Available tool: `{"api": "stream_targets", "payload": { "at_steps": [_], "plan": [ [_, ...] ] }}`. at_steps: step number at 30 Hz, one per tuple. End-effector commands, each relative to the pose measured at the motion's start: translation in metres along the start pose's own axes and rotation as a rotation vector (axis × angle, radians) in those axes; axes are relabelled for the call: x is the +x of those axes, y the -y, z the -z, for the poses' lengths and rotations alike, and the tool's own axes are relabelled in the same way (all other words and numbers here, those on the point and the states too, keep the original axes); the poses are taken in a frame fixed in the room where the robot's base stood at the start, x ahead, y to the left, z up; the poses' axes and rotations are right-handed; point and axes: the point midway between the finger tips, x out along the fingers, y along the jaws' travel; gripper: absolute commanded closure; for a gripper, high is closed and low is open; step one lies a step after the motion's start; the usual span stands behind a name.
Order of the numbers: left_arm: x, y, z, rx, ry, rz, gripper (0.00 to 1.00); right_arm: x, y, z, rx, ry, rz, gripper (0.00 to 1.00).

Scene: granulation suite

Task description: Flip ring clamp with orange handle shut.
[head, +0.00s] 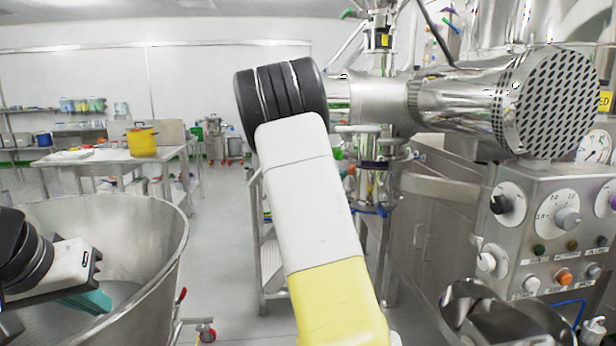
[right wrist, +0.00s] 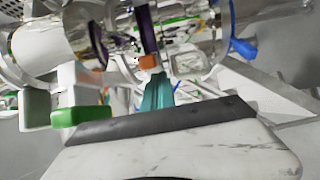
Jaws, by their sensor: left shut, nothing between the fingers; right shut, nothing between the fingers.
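In the right wrist view, a small orange handle (right wrist: 148,62) shows just beyond the fingertips, in front of shiny steel pipework. A dark purple band (right wrist: 147,28) runs above it; I cannot tell how the handle's clamp sits around the pipe. My right gripper (right wrist: 158,82), with teal fingers, is shut and empty, its tips close below the orange handle; contact is unclear. My left gripper (head: 92,302) is shut and empty, at the lower left over the steel bowl.
A green-ended handle (right wrist: 80,117) is left of the right fingers, a blue handle (right wrist: 243,47) to the right. The steel column (head: 376,185) stands beside a control panel (head: 545,235). A large steel bowl (head: 165,235) is at left. Open floor lies between bowl and column.

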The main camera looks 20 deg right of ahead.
Motion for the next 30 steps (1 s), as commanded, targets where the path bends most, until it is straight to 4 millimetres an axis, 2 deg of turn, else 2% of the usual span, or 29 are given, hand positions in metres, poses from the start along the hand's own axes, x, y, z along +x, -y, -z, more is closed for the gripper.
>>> {"api": "stream_targets", "payload": {
  "at_steps": [11,14,17,24,30],
  "plan": [
    [0.0,0.0,0.0,0.0,0.0,0.0,1.0,0.001,-0.001,-0.003,0.0,0.0,-0.001,1.0],
    [0.0,0.0,0.0,0.0,0.0,0.0,1.0,0.002,-0.001,-0.009,0.001,0.002,-0.001,1.0],
    [0.0,0.0,0.0,0.0,0.0,0.0,1.0,0.006,-0.001,-0.029,0.0,0.006,-0.001,1.0],
    [0.0,0.0,0.0,0.0,0.0,0.0,1.0,0.026,-0.001,-0.097,0.0,0.007,-0.002,1.0],
    [0.0,0.0,0.0,0.0,0.0,0.0,1.0,0.043,-0.001,-0.132,0.0,0.004,-0.002,1.0]
  ]
}}
